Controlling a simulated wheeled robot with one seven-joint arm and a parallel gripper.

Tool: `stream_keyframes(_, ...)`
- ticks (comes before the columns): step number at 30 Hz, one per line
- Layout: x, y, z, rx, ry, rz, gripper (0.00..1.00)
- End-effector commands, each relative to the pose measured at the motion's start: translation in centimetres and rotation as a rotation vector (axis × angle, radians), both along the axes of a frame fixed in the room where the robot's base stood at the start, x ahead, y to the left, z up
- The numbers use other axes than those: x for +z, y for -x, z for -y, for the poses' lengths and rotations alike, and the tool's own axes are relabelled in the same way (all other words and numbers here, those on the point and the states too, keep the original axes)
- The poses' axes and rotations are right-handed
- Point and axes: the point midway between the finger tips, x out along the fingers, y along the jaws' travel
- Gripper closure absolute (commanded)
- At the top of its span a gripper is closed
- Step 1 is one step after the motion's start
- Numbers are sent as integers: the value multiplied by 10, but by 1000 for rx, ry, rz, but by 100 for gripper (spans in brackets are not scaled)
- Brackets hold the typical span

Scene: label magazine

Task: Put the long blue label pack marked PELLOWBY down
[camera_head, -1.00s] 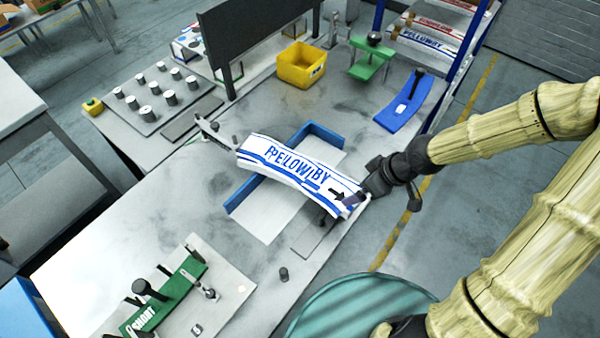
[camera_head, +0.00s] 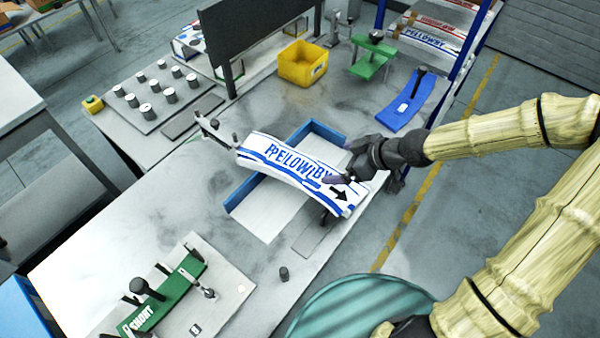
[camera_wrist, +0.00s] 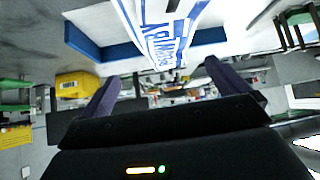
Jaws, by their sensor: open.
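The long white-and-blue label pack marked PELLOWBY (camera_head: 285,166) lies slantwise across a blue-edged white tray (camera_head: 262,226) on the grey bench. Its left end is beside small metal posts and its right end extends past the tray toward the bench's front edge. It looks slightly bowed; what supports it underneath is hidden. My gripper (camera_head: 340,172) is open at the pack's right part, overlapping its far edge in the head view. In the wrist view the two fingers of my gripper (camera_wrist: 163,88) are apart with nothing between them, and the pack (camera_wrist: 163,32) shows beyond them.
A green fixture marked SHORT (camera_head: 165,295) stands at the front left. A yellow bin (camera_head: 303,64), a green stand (camera_head: 372,58) and a blue curved piece (camera_head: 405,102) are at the back. A peg board (camera_head: 150,98) is at the left. Bare bench lies left of the tray.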

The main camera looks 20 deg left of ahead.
Motion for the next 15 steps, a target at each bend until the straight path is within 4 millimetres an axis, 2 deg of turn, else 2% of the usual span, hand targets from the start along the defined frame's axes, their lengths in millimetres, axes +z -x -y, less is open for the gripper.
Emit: stream_keyframes(15,-43,-10,-41,3,1,0,0)
